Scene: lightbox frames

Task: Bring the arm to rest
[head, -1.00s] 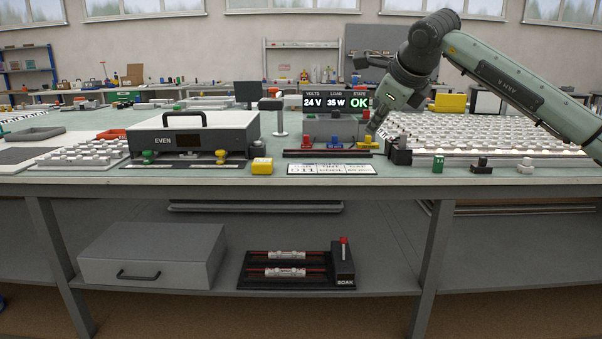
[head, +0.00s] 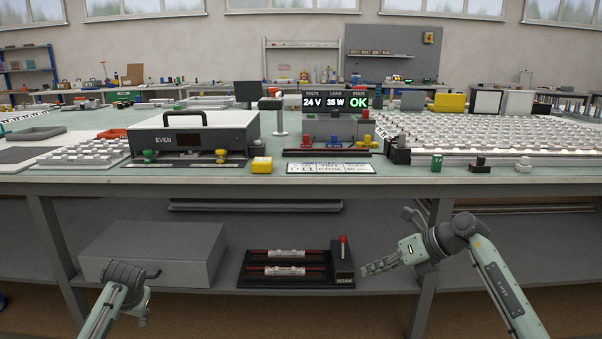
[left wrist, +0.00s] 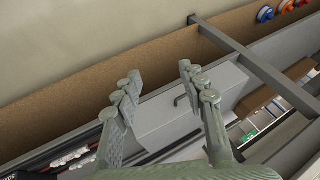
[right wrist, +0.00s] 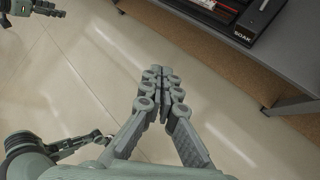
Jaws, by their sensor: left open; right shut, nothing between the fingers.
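My right gripper (head: 372,268) is shut and empty in front of the bench's lower shelf, right of the SOAK rack. In the right wrist view its closed fingers (right wrist: 160,75) point over bare floor. My left arm is low at the left of the head view, in front of the grey case; its fingertips are hard to make out there. In the left wrist view my left gripper (left wrist: 157,77) is open with nothing between its fingers. The case and shelf show beyond it.
The workbench (head: 380,181) stands ahead, its top above both grippers. A grey case (head: 150,255) and the SOAK rack (head: 344,281) rest on the lower shelf. A bench leg (head: 430,290) is behind my right arm. The display (head: 334,100) reads OK. The floor (right wrist: 110,50) is clear under my right gripper.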

